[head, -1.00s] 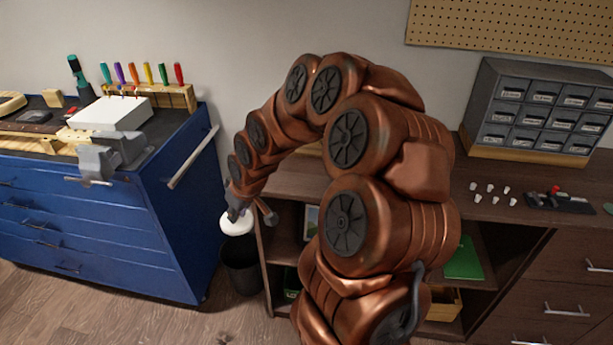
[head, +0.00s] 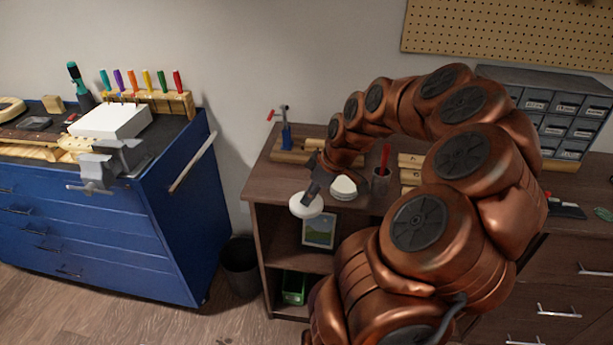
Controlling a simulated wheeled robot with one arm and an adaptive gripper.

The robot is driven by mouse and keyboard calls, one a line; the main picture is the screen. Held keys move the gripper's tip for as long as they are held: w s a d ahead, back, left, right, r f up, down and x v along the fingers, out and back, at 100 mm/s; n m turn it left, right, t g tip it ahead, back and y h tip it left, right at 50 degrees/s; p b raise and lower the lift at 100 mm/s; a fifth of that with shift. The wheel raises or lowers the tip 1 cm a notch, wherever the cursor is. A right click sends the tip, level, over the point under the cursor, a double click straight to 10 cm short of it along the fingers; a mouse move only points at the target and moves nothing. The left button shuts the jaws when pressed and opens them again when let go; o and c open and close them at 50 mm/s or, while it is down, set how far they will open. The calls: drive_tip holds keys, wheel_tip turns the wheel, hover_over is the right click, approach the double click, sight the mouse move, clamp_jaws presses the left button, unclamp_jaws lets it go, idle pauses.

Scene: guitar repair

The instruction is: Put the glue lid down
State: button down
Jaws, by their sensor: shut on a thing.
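My gripper (head: 311,193) is shut on a round white lid (head: 304,207), which I take to be the glue lid. The lid is at the front left edge of the brown workbench (head: 262,178); I cannot tell whether it touches the top or hangs just in front of it. A white, rounded tub (head: 343,188), maybe the glue pot, stands on the bench just right of the gripper. My arm hides much of the bench to the right.
A dark cup with a red-handled tool (head: 382,174) stands right of the tub. A blue and red clamp (head: 286,136) on wood stands behind. A black bin (head: 240,266) is on the floor between the blue cabinet (head: 180,240) and bench. The bench's left corner is bare.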

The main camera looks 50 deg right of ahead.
drive_tip(key=p, duration=0.4)
hover_over(303, 184)
drive_tip(key=s, duration=0.2)
drive_tip(key=shift+w+d+f, duration=0.2)
drive_tip(key=shift+w+f, duration=0.05)
drive_tip(key=shift+f, duration=0.35)
drive_tip(key=shift+f+p, duration=1.05)
drive_tip(key=shift+f, duration=0.75)
drive_tip(key=shift+f+b, duration=0.2)
drive_tip(key=shift+b, duration=0.15)
drive_tip(key=c, duration=1.1)
unclamp_jaws()
drive_tip(key=shift+o, duration=0.2)
drive_tip(key=shift+r, duration=0.15)
